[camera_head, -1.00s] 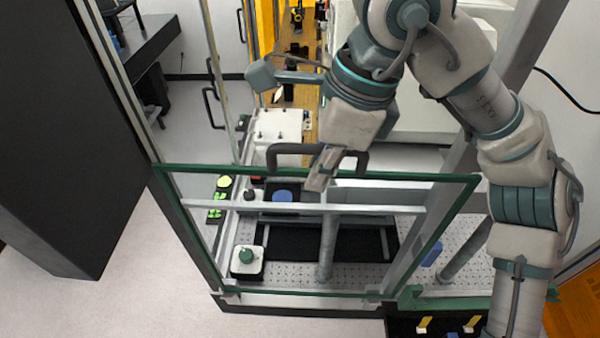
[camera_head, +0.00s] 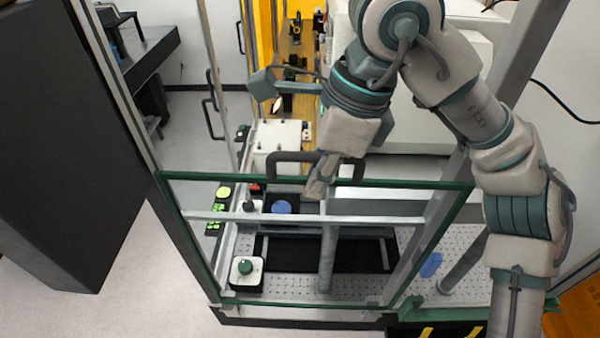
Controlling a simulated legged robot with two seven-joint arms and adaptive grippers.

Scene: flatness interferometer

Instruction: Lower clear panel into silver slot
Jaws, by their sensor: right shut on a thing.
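The clear panel (camera_head: 275,225) is a see-through sheet with a green edge and a dark handle (camera_head: 272,160) on its top edge. It stands upright across the front of the silver-framed enclosure. My right gripper (camera_head: 318,188) is at the top edge, shut on the handle. The silver slot seems to be the pale metal frame, whose right post (camera_head: 418,250) runs beside the panel's right edge. The panel's lower edge lies near the front rail; I cannot tell whether it sits inside the slot. My left gripper is not in view.
Behind the panel are a perforated plate (camera_head: 295,285), a black stage (camera_head: 345,252), a blue disc (camera_head: 281,207) and a box with a green knob (camera_head: 245,267). A tall black cabinet (camera_head: 50,160) stands at left. Clear floor (camera_head: 130,290) lies at front left.

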